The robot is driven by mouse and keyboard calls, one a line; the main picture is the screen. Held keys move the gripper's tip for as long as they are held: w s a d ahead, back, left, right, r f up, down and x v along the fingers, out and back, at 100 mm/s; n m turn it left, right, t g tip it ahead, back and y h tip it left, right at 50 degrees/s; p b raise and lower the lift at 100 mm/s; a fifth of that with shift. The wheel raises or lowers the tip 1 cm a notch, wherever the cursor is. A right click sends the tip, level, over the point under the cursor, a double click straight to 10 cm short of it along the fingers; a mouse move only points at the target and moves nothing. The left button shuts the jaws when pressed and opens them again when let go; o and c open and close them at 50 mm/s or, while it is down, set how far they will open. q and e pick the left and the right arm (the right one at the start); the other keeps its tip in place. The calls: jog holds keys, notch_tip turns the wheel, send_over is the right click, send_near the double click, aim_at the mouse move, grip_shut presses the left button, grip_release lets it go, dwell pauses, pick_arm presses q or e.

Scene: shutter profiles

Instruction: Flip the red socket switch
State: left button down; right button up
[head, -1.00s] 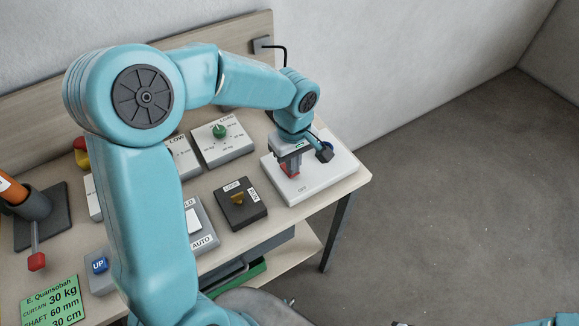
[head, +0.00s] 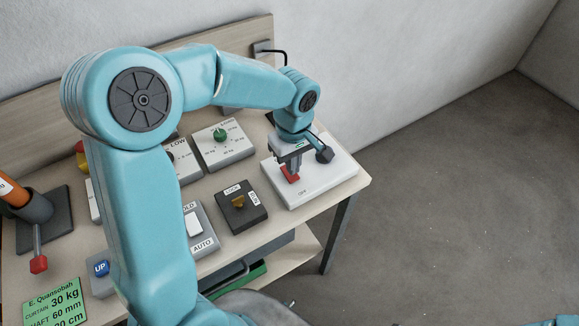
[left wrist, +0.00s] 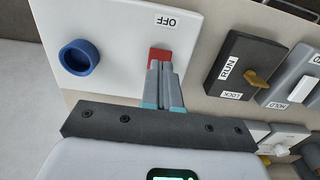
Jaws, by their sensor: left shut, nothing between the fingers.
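The red socket switch (head: 291,179) sits on a white plate (head: 325,186) at the right end of the bench. In the left wrist view the red switch (left wrist: 159,54) lies just beyond my fingertips, near the OFF label (left wrist: 166,20) on the plate. My left gripper (head: 290,168) points down at the switch from above. Its fingers (left wrist: 160,66) are together with nothing between them, and their tips touch or nearly touch the switch. They hide part of it. My right gripper is not in view.
A blue round socket (left wrist: 79,57) is on the same plate. A dark box with a yellow LOCK/RUN knob (head: 238,202) and a white box with a green dial (head: 222,142) stand beside it. The bench's right edge is close to the plate.

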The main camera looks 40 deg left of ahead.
pick_arm(q)
notch_tip(320, 180, up, 2)
jog(key=shift+r+p, duration=0.1)
jog(key=shift+p, duration=0.4)
jog(key=shift+r+p, duration=0.5)
jog(key=shift+r, duration=0.15)
jog(key=shift+r+p, duration=0.4)
jog(key=shift+r, duration=0.3)
jog(key=shift+f, duration=0.1)
